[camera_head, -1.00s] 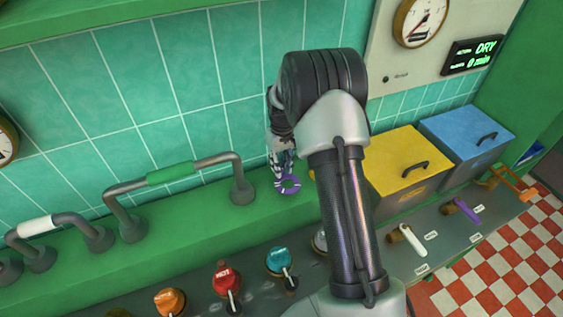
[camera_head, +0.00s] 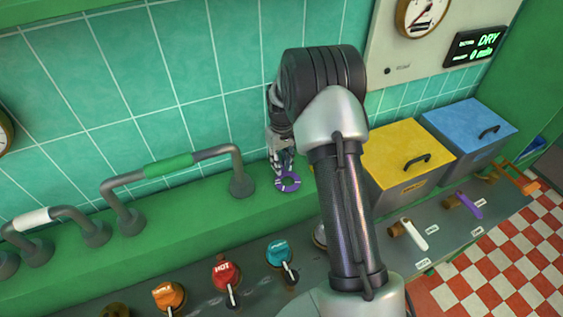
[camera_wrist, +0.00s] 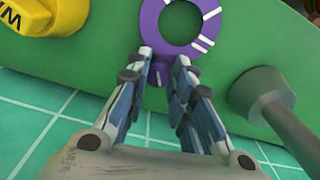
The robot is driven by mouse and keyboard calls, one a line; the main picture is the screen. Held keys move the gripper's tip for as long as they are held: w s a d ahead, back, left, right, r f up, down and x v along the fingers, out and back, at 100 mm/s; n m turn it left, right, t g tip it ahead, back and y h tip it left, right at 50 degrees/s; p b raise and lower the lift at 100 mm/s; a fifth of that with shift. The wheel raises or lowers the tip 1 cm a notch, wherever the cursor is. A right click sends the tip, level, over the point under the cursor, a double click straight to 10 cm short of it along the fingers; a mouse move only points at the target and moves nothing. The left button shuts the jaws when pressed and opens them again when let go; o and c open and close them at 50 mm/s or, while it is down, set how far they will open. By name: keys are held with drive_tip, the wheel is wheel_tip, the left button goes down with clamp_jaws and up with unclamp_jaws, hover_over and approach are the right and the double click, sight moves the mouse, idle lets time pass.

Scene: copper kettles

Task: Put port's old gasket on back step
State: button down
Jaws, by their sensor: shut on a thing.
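The gasket is a flat purple ring (camera_head: 288,182) with white marks and a small tab. It is at the green back step (camera_head: 200,213), right of the grey pipe end; I cannot tell whether it touches the step. My gripper (camera_head: 283,170) points down at it, partly hidden by my arm. In the wrist view the ring (camera_wrist: 182,22) shows beyond the fingers, against the green step (camera_wrist: 235,60). My gripper (camera_wrist: 162,75) is shut on the ring's tab, which sits between the fingertips.
A grey pipe with a green sleeve (camera_head: 168,167) stands left of the ring. Orange, red and teal knobs (camera_head: 279,253) line the front panel. A yellow-lidded box (camera_head: 400,150) and a blue-lidded box (camera_head: 470,130) stand right. A yellow part (camera_wrist: 45,15) shows in the wrist view.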

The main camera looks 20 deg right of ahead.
drive_tip(key=shift+f+b, duration=0.3)
drive_tip(key=shift+f, duration=0.15)
drive_tip(key=c, duration=1.3)
unclamp_jaws()
drive_tip(key=shift+r, duration=0.1)
wheel_tip(320, 180, up, 12)
drive_tip(key=shift+d+f, duration=0.1)
